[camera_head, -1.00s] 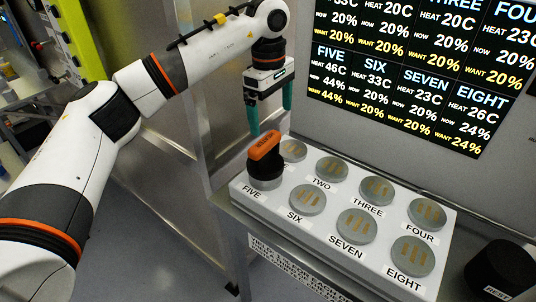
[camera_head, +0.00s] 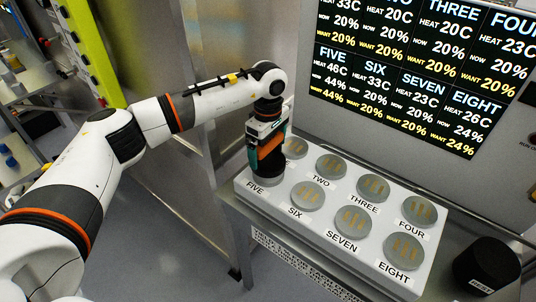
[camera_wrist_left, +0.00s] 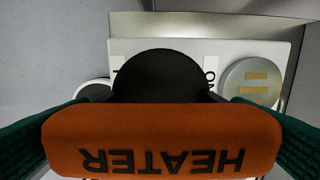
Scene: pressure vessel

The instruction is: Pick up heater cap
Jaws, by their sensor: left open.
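The heater cap is a black round body with an orange handle bar (camera_head: 273,150) marked HEATER. It sits on position FIVE of the white heater block in the head view. In the left wrist view the orange handle (camera_wrist_left: 163,143) fills the lower part, with the black body (camera_wrist_left: 160,78) behind it. My left gripper (camera_head: 266,160) is down at the cap, its green fingers on either side of the handle. The jaws are open, and the wrist view shows a finger at each end of the handle. I cannot tell whether they touch it. My right gripper is not in view.
The white block (camera_head: 299,224) carries several round metal pads with labels, such as SEVEN (camera_head: 352,222). A black round piece labelled REST (camera_head: 487,264) stands at the right. A display panel (camera_head: 420,80) is on the wall behind the block.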

